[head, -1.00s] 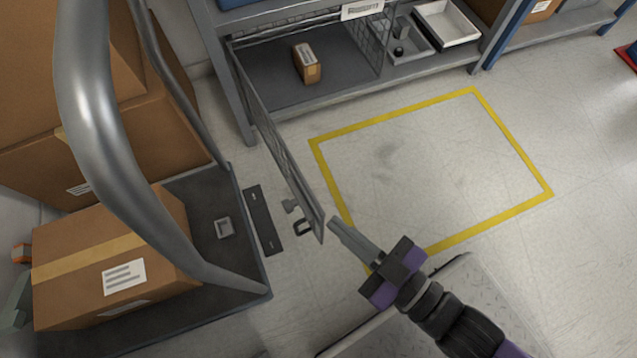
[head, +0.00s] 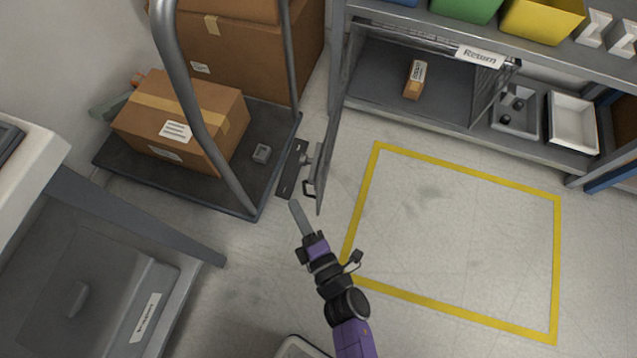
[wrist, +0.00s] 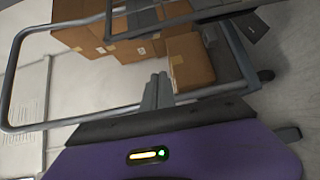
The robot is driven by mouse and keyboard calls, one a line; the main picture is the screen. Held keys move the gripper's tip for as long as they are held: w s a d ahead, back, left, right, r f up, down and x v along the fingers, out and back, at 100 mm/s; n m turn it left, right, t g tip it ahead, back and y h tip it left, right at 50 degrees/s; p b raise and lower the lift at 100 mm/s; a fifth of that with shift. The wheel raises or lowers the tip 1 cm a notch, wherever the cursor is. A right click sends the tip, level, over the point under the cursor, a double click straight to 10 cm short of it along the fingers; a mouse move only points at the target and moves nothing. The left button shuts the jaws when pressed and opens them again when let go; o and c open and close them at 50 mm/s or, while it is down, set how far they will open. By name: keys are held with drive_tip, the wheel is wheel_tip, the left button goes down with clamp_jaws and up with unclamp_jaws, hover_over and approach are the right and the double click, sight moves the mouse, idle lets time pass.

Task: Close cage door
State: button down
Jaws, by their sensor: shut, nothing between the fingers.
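The cage door (head: 341,110) is a mesh panel on the shelf unit's lower bay. It stands wide open in the head view, swung out from the left side of the bay, with a handle and latch (head: 310,186) at its free end. The cage (head: 385,80) holds a small brown box (head: 415,78) and its front is open. My gripper (head: 295,204) is shut and empty. Its tip is just left of and below the door's free end, with a small apparent gap.
A cart (head: 262,205) with cardboard boxes (head: 182,118) stands left of the door, close to it. A yellow floor outline (head: 555,270) encloses clear floor at right. A grey cabinet (head: 95,270) stands at lower left.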

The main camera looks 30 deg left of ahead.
drive_tip(key=shift+w+a+r+n, duration=0.15)
drive_tip(key=shift+w+n, duration=0.05)
drive_tip(key=shift+n, duration=0.1)
drive_tip(key=b+x, duration=0.5)
drive_tip(key=x, duration=0.5)
drive_tip(key=shift+w+d+r+p, duration=0.1)
drive_tip(key=shift+w+d+p, duration=0.2)
drive_tip(key=shift+d, duration=0.35)
drive_tip(key=shift+w+d+r+p, duration=0.1)
drive_tip(key=shift+d+p, duration=0.25)
drive_tip(key=shift+d, duration=0.3)
drive_tip(key=shift+w+d+p, duration=0.2)
drive_tip(key=shift+d+p, duration=0.15)
drive_tip(key=shift+d, duration=0.35)
drive_tip(key=shift+d, duration=0.1)
